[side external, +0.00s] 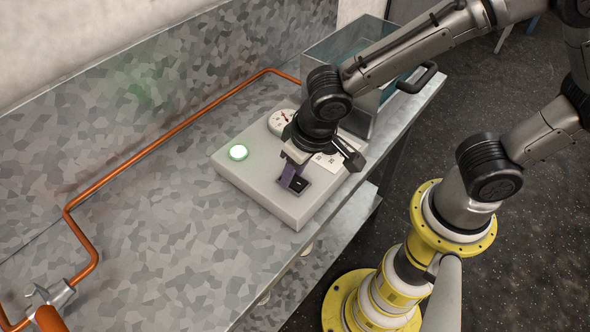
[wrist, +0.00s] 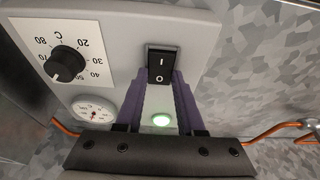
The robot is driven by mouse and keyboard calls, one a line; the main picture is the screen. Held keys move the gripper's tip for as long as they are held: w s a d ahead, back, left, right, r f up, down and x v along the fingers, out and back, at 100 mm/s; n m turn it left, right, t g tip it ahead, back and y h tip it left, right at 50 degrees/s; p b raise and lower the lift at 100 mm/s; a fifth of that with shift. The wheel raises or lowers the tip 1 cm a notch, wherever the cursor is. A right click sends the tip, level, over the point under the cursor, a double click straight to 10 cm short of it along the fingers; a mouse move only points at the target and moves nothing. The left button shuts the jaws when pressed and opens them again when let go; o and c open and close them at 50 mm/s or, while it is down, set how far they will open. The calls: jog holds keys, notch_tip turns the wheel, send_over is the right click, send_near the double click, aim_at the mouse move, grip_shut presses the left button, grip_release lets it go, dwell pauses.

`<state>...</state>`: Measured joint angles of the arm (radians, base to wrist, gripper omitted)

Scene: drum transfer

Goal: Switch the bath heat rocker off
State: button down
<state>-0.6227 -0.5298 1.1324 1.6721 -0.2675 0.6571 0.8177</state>
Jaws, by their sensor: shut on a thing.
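The bath heat rocker (wrist: 161,63) is a black switch marked I and O, set in the pale top of the control box (wrist: 120,15). In the wrist view the I end is farther from my gripper's palm and the O end nearer. My gripper (wrist: 162,80) has purple fingers, one on each side of the rocker's near end, and is shut on it. In the side view my gripper (side external: 292,180) points down at the rocker's dark plate (side external: 301,186). I cannot tell which end is pressed in. A green lamp (wrist: 161,120) on the box is lit, also in the side view (side external: 238,152).
A temperature dial (wrist: 68,64) and a round gauge (wrist: 93,111) sit on the same box. A glass tank (side external: 345,45) stands behind my arm. A copper pipe (side external: 150,150) runs along the bench.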

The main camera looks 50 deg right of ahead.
aim_at(297, 181)
jog(key=shift+w+g, duration=0.25)
jog(key=shift+g, duration=0.75)
jog(key=c, duration=0.5)
grip_release()
jog(key=shift+r, duration=0.1)
jog(key=r, duration=0.4)
jog(key=s+r, duration=0.1)
jog(key=r, duration=0.8)
jog(key=shift+s+r, duration=0.15)
jog(key=shift+r, duration=0.15)
